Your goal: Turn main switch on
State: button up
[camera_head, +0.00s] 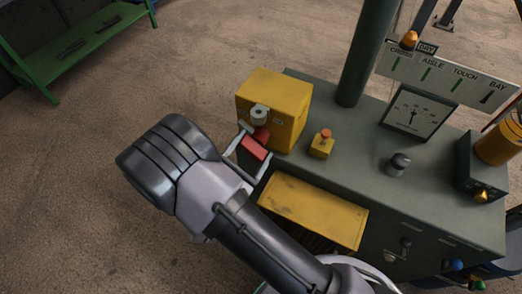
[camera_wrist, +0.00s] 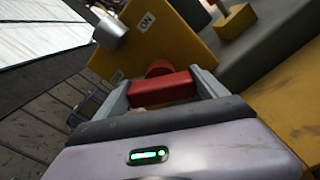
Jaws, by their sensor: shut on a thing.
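The main switch appears to be the yellow box (camera_head: 284,98) at the left end of the grey-green console, with a red handle (camera_head: 256,149) on its front. In the wrist view, the yellow box (camera_wrist: 180,45) bears an "ON" label (camera_wrist: 146,22) near a grey cylindrical knob (camera_wrist: 111,33). My gripper (camera_head: 251,147) is shut on the red handle, one finger at each end. In the wrist view, the red handle (camera_wrist: 162,90) lies between the two grey fingers of my gripper (camera_wrist: 161,88). The handle's base is partly hidden behind the bar.
A dark green post (camera_head: 368,50) rises behind. A yellow panel (camera_head: 314,211) lies below the handle.

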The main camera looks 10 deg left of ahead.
jog(key=m+b, duration=0.1)
jog(key=m, duration=0.1)
jog(key=m+b, duration=0.1)
jog(key=m, duration=0.1)
jog(key=m+b, duration=0.1)
jog(key=m, duration=0.1)
jog(key=shift+d+f, duration=0.15)
jog(key=shift+f, duration=0.15)
jog(key=shift+s+m+b, duration=0.1)
jog(key=shift+m+b, duration=1.2)
jog(key=shift+m, duration=1.2)
jog(key=o, duration=2)
jog(key=p+v, duration=0.4)
jog(key=v, duration=1.3)
jog(key=shift+s+p, duration=0.2)
jog(key=shift+p, duration=0.2)
